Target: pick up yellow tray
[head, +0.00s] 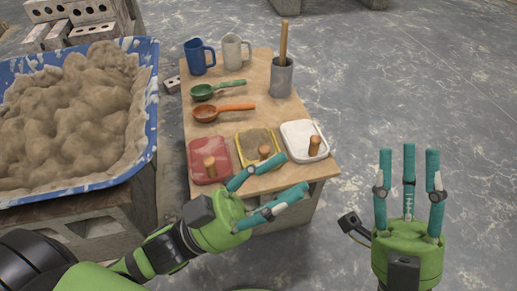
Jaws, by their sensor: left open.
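The yellow tray (237,143) sits near the front edge of the wooden board, between a red tray and a white tray. It has a yellow rim, a brownish fill and an upright wooden handle (265,151). My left gripper (292,173) is open and empty, just in front of the yellow tray. One of its fingers overlaps the tray's front edge in the picture; I cannot tell whether it touches. That finger hides part of the front rim. My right gripper (409,155) is open and empty over the floor, right of the board.
The red tray (199,148) and the white tray (298,130) stand close on either side, each with a wooden handle. Orange (205,114) and green (203,92) scoops, two mugs and a grey cup (282,78) stand behind. A blue tub (152,95) of mortar is at left.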

